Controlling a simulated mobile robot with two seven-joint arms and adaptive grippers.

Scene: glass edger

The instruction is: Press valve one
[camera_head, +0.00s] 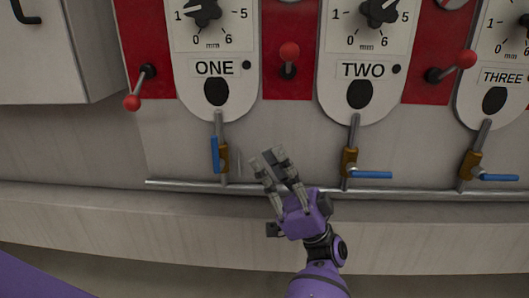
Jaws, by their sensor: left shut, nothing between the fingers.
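Valve one (222,159) is a brass valve on the pipe below the plate marked ONE (215,69). Its blue handle (214,154) stands upright along the left side of the pipe. My left gripper (268,158) is shut and empty. Its fingers point up and to the left, just right of valve one in the picture. I see a gap between the fingertips and the valve; their depth from the panel is hard to judge. My right gripper is not in view.
Valve two (349,162) and valve three (470,166) have blue handles lying sideways to the right. A horizontal metal pipe (400,191) runs below the valves. Red-knobbed levers (289,53) stick out of the panel above. A grey box (75,55) juts out at upper left.

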